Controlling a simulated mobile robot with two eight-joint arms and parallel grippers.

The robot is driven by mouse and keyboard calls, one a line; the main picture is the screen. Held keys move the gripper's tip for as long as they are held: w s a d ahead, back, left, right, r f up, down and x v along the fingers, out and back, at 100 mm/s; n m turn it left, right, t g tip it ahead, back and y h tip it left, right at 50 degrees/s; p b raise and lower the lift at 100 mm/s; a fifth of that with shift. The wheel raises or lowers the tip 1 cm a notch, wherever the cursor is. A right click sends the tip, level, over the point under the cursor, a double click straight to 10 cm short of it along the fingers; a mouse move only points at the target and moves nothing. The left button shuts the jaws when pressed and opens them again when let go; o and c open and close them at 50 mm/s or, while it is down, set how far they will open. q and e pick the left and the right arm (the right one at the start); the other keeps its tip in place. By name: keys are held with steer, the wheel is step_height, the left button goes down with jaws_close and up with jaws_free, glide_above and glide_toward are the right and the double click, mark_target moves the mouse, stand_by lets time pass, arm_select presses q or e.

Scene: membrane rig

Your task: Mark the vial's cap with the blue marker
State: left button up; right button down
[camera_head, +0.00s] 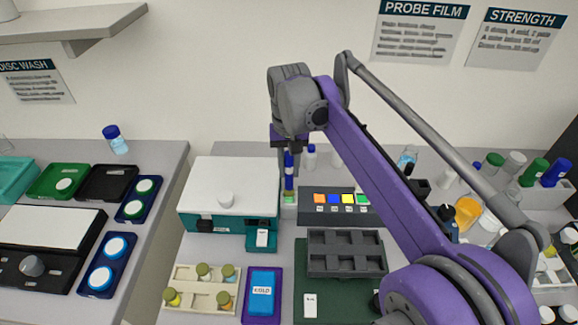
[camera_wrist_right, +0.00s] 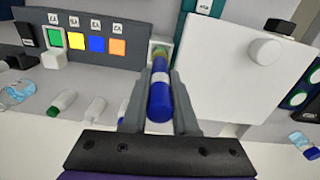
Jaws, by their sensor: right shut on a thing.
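My right gripper (camera_head: 289,152) comes in from the right, points down, and is shut on the blue marker (camera_head: 289,183). The marker is upright, blue with a white band, and also shows between the fingers in the right wrist view (camera_wrist_right: 160,98). Its lower end is over a small pale block with a green top (camera_head: 289,198); I cannot tell whether they touch. I cannot tell which vial is meant. My left gripper is not in view.
A white-topped teal machine (camera_head: 250,178) stands close left of the marker. A dark panel with coloured squares (camera_head: 347,198) is close right. A grey compartment tray (camera_head: 345,238) and a blue pack (camera_head: 262,290) lie in front. Bottles (camera_head: 311,158) stand behind.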

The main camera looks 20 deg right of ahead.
stand_by(0.3)
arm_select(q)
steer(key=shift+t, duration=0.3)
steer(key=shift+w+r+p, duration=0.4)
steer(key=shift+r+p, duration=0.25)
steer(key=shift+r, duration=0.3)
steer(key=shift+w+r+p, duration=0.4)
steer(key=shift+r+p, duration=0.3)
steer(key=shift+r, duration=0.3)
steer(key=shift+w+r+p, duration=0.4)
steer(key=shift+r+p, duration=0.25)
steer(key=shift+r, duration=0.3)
arm_select(e)
steer(key=shift+r, duration=3.55)
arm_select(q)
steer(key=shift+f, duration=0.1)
arm_select(e)
steer(key=shift+w, duration=0.1)
steer(key=shift+f, duration=0.1)
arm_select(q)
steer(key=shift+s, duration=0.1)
